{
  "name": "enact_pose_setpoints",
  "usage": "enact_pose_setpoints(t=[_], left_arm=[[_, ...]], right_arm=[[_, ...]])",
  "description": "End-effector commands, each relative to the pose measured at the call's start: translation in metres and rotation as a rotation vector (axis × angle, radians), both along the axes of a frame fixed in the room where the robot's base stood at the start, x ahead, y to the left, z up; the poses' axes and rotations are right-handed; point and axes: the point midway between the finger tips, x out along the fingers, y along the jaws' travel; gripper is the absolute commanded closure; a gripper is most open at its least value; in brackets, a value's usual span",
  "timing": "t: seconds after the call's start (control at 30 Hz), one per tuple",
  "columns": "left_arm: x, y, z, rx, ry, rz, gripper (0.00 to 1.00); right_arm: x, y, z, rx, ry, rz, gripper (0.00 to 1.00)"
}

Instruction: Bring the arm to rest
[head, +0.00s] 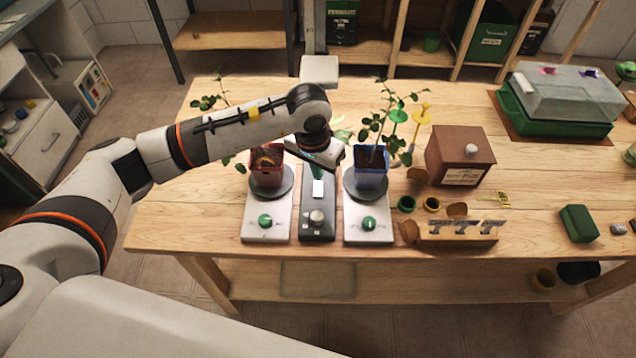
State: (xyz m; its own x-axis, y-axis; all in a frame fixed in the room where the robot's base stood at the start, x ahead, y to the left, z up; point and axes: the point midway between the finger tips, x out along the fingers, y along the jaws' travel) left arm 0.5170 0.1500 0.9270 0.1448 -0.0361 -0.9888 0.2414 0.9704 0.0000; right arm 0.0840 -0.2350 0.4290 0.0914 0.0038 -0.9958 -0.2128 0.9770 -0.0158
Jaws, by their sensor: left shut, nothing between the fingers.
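My left arm reaches in from the left across the wooden table (560,190). My left gripper (319,178) points down over the dark grey device (318,228) between two white scales. It is shut and holds nothing. A red pot with a seedling (266,160) stands on the left scale (266,226), partly behind my arm. A blue pot with a seedling (370,180) stands on the right scale (368,228), just right of the gripper. My right gripper is not in view.
A green propagator with a clear lid (556,112) and a green block (578,223) are farther right. The table between them is mostly bare.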

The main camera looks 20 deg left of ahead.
Motion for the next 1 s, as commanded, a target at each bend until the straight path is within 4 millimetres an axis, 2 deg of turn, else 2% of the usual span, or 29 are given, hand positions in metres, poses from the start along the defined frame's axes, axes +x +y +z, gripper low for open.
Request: enact_pose_setpoints(t=[0.2, 0.67, 0.77, 0.87, 0.97, 1.0], left_arm=[[0.000, 0.000, 0.011, 0.000, 0.000, 0.000, 1.00], [0.000, 0.000, 0.011, 0.000, 0.000, 0.000, 1.00], [-0.002, -0.005, 0.010, -0.022, 0.003, 0.004, 1.00], [-0.012, -0.029, 0.006, -0.128, 0.025, 0.028, 1.00], [-0.034, -0.079, 0.006, -0.367, 0.091, 0.101, 1.00], [-0.046, -0.105, 0.012, -0.498, 0.138, 0.151, 1.00]], right_arm=[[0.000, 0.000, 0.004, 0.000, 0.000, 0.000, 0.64], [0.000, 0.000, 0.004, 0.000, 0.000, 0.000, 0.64], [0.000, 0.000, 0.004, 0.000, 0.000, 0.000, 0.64], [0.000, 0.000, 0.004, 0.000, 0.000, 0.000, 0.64], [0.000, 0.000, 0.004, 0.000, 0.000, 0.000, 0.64], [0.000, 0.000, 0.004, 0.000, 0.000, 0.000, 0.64]])
